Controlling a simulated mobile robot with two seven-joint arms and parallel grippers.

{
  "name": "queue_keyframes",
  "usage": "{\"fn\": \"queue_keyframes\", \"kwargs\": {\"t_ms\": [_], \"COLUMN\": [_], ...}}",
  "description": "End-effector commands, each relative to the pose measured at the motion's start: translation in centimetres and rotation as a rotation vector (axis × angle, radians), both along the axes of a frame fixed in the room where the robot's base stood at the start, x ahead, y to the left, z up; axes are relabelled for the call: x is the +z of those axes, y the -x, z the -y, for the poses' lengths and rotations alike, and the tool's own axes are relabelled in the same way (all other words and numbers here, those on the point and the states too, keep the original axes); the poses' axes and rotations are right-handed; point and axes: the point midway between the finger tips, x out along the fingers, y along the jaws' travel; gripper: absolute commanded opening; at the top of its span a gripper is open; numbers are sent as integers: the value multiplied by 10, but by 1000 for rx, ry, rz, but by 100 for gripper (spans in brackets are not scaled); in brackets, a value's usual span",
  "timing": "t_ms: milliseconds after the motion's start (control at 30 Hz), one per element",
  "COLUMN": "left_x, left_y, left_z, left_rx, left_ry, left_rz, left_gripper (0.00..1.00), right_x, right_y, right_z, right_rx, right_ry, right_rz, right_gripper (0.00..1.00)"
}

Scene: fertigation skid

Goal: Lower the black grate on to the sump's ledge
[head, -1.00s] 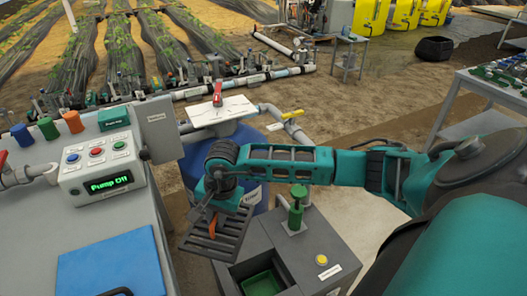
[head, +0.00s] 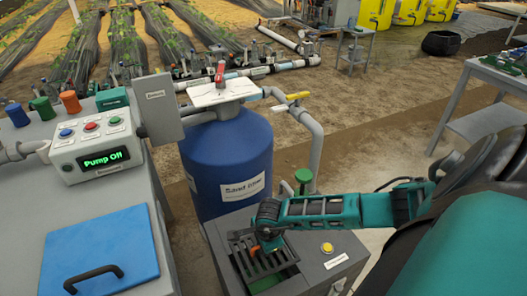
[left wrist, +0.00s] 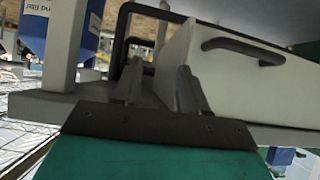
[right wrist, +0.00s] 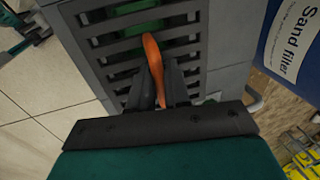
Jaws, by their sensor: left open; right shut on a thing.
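The black slatted grate (head: 243,262) lies over the opening of the grey sump box (head: 318,247) in the head view. My right gripper (head: 268,243) is shut on the grate's orange handle (right wrist: 153,62). In the right wrist view the grate (right wrist: 122,45) looks roughly in line with the box, and green (right wrist: 138,12) shows beneath its slats. A green patch (head: 266,284) also shows at its near edge. Whether the grate touches the ledge cannot be told. My left gripper (left wrist: 158,82) is open and empty, below a grey bench.
The blue sand filter (head: 226,165) stands right behind the sump. A black bar handle (left wrist: 243,50) is near my left gripper.

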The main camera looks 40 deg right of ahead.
Motion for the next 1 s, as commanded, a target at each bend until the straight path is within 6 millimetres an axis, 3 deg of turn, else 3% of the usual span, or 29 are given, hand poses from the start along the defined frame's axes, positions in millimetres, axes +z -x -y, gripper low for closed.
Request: {"fn": "queue_keyframes", "kwargs": {"t_ms": [33,267,1000], "left_x": [-6,-18,-86], "left_y": [-2,-7,-2], "left_z": [2,3,4], "left_rx": [-5,-7,-9], "left_ry": [3,6,6], "left_rz": [3,15,-5], "left_gripper": [43,43,43], "right_x": [-10,-33,-107], "right_y": [0,-1,-1], "right_z": [0,0,0], "right_rx": [0,1,1], "right_ry": [-1,0,-1], "right_rz": [1,1,0], "right_gripper": [0,0,0]}}
